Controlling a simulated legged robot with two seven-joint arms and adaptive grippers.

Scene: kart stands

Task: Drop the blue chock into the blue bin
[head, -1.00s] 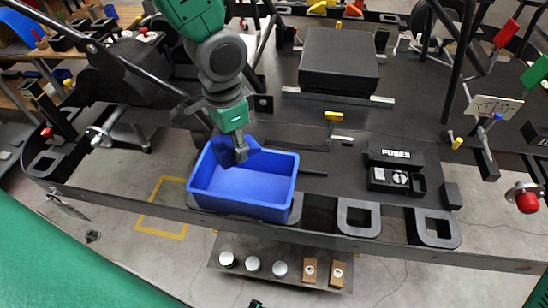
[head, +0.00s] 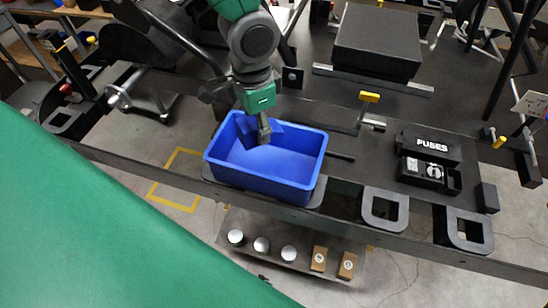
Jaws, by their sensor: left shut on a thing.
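The blue bin (head: 262,188) is an open rectangular box on the dark kart deck, near the middle of the head view. My left gripper (head: 264,132) points down from above, with its fingertips over the left back part of the bin opening. It is shut on the blue chock (head: 246,130), whose blue blends with the bin. The fingers partly hide the chock, and I cannot tell whether it touches the bin wall. The bin floor in front looks empty. My right gripper is not in view.
A black fuse box (head: 430,160) sits right of the bin, with black square loops (head: 384,208) near the front rail. A large black box (head: 377,42) is behind. Yellow-topped levers (head: 368,97) stand nearby. A lower shelf holds silver caps (head: 262,245) and wooden blocks (head: 319,259).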

